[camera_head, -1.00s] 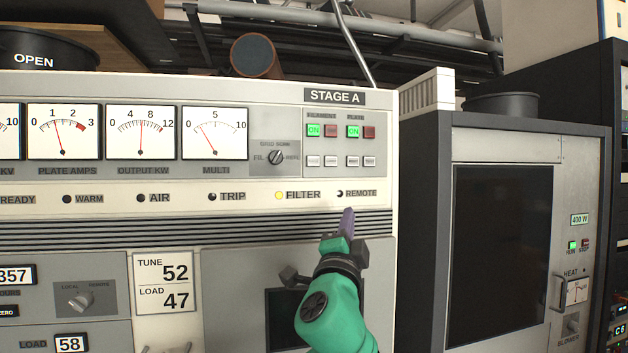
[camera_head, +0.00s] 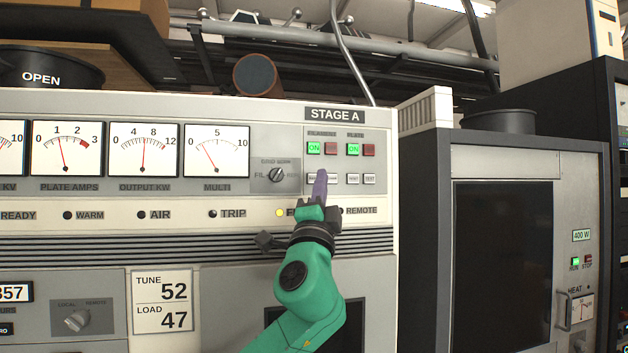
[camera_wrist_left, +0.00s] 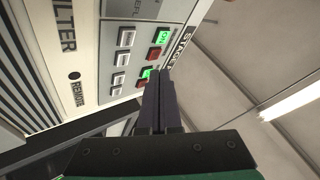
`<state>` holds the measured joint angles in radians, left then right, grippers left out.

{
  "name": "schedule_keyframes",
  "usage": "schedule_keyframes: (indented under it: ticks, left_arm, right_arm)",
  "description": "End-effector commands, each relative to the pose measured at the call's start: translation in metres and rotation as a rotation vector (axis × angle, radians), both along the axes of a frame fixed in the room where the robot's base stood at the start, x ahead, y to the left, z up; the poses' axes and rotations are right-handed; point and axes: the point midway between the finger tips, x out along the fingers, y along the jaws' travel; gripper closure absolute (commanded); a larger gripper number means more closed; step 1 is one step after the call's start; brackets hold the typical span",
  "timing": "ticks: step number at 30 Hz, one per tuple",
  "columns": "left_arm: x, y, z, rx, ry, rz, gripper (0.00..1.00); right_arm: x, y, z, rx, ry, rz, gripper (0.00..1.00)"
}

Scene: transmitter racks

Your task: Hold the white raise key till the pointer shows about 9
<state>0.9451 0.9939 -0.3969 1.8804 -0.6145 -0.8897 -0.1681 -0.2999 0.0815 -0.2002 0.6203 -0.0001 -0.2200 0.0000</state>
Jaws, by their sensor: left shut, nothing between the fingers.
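The STAGE A panel has a row of several small white keys (camera_head: 352,179) under green and red buttons; they also show in the wrist view (camera_wrist_left: 127,37). Their lettering is too small to read, so I cannot tell which is the raise key. My left gripper (camera_head: 320,173) is shut and empty, its purple fingertips overlapping the left part of the row; contact cannot be told. The fingers show in the wrist view (camera_wrist_left: 158,76). The OUTPUT KW meter (camera_head: 144,150) points to about 6. The PLATE AMPS pointer (camera_head: 67,150) is near 1. My right gripper is not seen.
The selector knob (camera_head: 276,174) is left of the keys. The green ON buttons (camera_head: 314,148) and red buttons (camera_head: 368,150) sit closely above them. The FILTER lamp (camera_head: 280,212) glows yellow below. A dark cabinet (camera_head: 503,240) stands to the right.

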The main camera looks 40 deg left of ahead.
Motion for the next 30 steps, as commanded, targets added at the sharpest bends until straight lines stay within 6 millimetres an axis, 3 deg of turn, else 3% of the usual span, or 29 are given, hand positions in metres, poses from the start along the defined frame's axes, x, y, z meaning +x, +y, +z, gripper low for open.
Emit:
schedule_keyframes:
  ticks: [6,12,30]
  left_arm:
    - [0.018,0.027,0.0,-0.002,0.0,0.002,1.0]
    - [0.027,0.04,0.0,-0.001,-0.001,0.0,1.0]
    - [0.029,0.042,0.0,0.0,0.0,0.0,1.0]
  right_arm:
    - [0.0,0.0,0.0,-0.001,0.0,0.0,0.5]
    - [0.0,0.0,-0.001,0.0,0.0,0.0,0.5]
    - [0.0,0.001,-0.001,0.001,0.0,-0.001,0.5]
